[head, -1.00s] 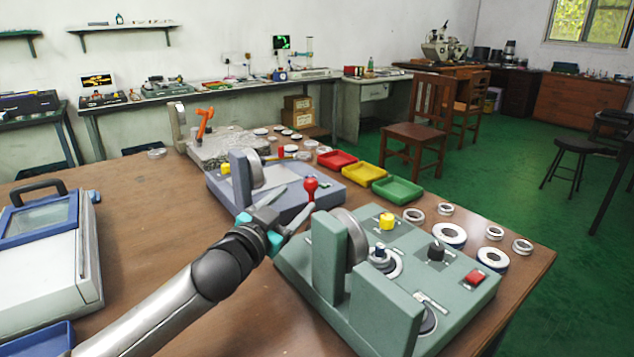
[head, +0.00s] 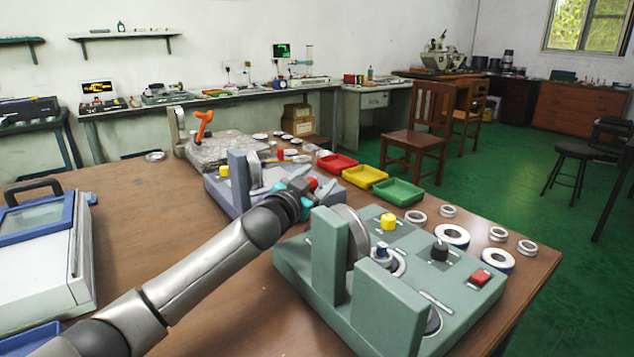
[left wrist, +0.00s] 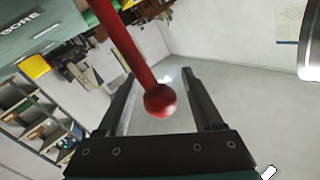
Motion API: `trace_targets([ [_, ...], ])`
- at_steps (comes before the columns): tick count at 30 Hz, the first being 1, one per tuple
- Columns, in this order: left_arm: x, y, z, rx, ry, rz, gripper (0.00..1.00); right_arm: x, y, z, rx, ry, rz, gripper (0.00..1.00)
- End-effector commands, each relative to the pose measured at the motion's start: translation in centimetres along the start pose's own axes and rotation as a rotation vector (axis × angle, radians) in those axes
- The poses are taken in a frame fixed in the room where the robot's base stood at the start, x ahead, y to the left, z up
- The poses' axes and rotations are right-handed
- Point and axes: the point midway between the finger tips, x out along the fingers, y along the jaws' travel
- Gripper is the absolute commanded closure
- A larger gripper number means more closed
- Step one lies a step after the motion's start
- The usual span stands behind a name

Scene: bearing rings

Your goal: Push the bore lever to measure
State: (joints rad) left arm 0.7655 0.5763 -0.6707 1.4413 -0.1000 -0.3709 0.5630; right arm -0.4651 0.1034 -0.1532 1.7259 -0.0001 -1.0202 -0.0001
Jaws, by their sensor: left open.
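The word BORE shows on the grey-green panel (left wrist: 30,52) at the upper left. My left gripper (head: 297,182) is at the lever, partly covering it in the head view. Its jaws (left wrist: 156,64) are open, with the ball between them in the picture; contact cannot be told. My right gripper is not in view.
A green gauge block (head: 330,262) stands close to the right of my left arm. Red (head: 337,163), yellow (head: 365,177) and green trays (head: 399,192) lie behind. Several metal rings lie along the right edge. A white-and-blue case (head: 40,258) stands left; bare table (head: 140,215) lies between.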

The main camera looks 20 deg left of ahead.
Motion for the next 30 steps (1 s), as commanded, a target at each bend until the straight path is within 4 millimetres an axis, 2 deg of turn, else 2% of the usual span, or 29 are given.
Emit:
trace_targets([
  [11,0.33,0.01,-0.02,0.000,0.000,0.001,0.32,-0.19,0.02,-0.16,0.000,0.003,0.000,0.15],
  [27,0.31,0.01,0.00,0.000,0.000,0.000,0.93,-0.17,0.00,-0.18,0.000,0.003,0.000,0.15],
  [30,0.31,0.01,0.00,0.000,0.000,0.000,1.00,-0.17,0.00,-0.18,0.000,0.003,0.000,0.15],
])
